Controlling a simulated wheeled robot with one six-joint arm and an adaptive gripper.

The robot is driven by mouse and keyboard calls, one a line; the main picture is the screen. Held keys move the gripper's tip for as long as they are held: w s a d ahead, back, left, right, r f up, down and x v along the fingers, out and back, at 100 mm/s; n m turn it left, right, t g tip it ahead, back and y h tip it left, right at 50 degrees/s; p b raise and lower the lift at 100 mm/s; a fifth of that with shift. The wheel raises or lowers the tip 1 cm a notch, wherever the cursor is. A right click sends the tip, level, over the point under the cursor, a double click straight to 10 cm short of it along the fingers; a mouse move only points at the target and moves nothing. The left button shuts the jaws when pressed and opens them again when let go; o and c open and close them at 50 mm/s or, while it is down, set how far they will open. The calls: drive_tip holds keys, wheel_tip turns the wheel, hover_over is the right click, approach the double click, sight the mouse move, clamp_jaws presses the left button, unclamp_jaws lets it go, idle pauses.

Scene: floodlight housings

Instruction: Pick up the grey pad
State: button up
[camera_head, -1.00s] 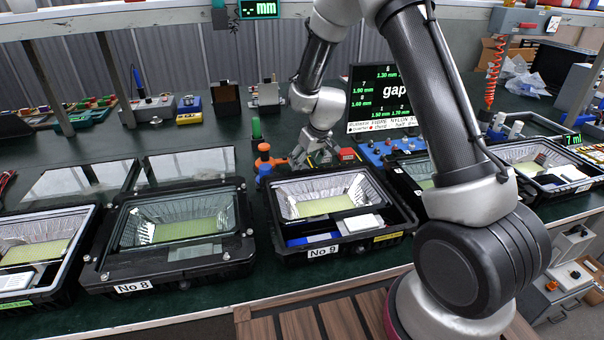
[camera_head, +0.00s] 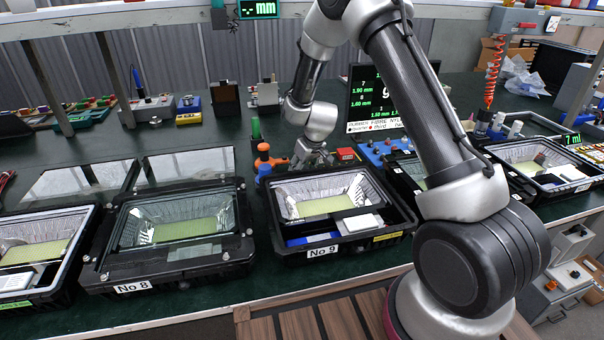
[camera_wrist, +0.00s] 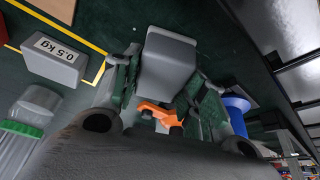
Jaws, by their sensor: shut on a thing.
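The grey pad (camera_wrist: 166,64) shows in the wrist view as a smooth, block-like grey piece between the two fingers of my gripper (camera_wrist: 163,80). The fingers press on it from both sides. In the head view my gripper (camera_head: 313,158) is low over the bench, just behind the No 9 housing. There the pad is hidden or too small to make out. I cannot tell whether the pad still touches the bench.
Beside the pad are a grey 0.5 kg weight (camera_wrist: 54,58), a green-lidded clear jar (camera_wrist: 28,115), an orange piece (camera_wrist: 160,114) and a blue spool-like thing (camera_wrist: 237,108). The No 9 housing (camera_head: 333,244) stands close in front; the No 8 housing (camera_head: 175,274) is left.

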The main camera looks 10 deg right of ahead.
wheel_tip(320, 180, up, 10)
idle(0.6)
